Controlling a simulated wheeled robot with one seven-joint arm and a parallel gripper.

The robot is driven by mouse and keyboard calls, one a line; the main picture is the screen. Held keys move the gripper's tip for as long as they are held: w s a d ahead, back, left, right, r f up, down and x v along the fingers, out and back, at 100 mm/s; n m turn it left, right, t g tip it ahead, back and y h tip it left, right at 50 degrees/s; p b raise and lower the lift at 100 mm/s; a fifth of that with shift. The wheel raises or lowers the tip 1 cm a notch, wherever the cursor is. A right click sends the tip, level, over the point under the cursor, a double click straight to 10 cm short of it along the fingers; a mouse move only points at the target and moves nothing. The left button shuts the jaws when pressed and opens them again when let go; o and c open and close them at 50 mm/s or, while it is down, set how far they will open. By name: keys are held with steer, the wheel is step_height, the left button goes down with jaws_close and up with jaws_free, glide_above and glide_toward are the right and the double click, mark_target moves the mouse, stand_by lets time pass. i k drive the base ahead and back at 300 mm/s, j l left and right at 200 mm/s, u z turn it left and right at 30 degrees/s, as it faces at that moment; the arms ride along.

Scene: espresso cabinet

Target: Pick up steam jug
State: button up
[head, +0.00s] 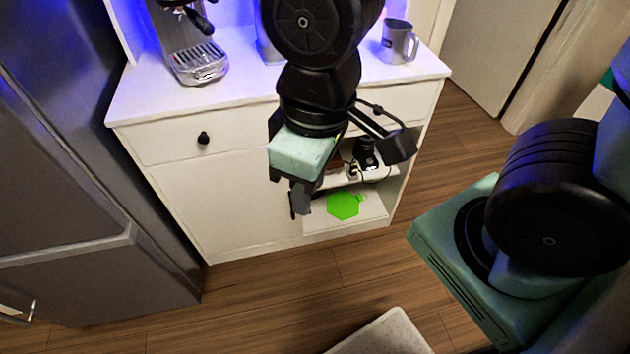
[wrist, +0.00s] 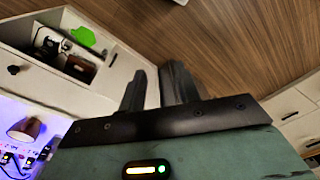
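The steam jug (head: 398,42), a metal jug with a handle, stands upright near the right end of the white countertop (head: 240,92). In the wrist view, what looks like the same jug (wrist: 25,130) shows at the lower left, with a dark handle. My gripper (head: 300,205) hangs in front of the cabinet, below counter height, left of the jug and well apart from it. In the wrist view my gripper (wrist: 157,70) has its two dark fingers apart with nothing between them.
An espresso machine (head: 190,45) stands on the counter's left part. Below, open shelves hold a bright green object (head: 343,206) and small dark items. A grey fridge (head: 80,200) borders the left. My arm hides part of the counter's middle. Wooden floor (head: 270,300) lies in front.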

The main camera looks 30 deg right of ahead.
mark_target(396, 34)
steer(key=z, duration=0.95)
